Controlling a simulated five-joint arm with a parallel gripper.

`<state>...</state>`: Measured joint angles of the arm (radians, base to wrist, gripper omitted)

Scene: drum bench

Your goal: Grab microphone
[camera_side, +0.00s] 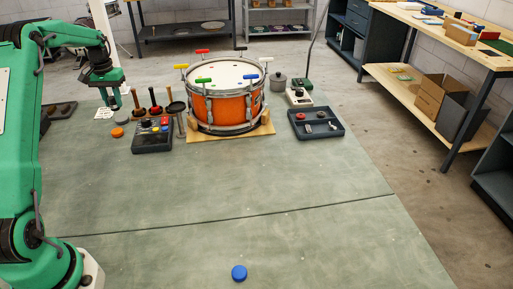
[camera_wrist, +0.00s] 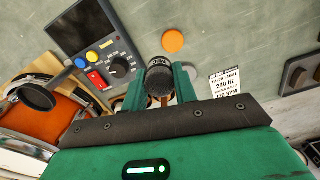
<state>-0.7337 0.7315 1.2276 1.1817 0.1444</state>
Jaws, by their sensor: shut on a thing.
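The microphone (camera_wrist: 160,75) is a short dark cylinder with white MIC lettering, seen in the wrist view. My gripper (camera_wrist: 160,88) has its green jaws on either side of it, shut on it. In the side view my gripper (camera_side: 114,104) is low over the back left of the bench. The microphone is hard to make out there. Whether its lower end touches the bench is unclear.
An orange disc (camera_side: 117,132) and a black control box (camera_side: 152,145) with coloured buttons are close by. A round black pad (camera_wrist: 37,97) stands beside an orange drum (camera_side: 226,108). A dark tray (camera_side: 316,132) lies right. The front bench (camera_side: 210,190) is mostly clear, with a blue cap (camera_side: 239,272).

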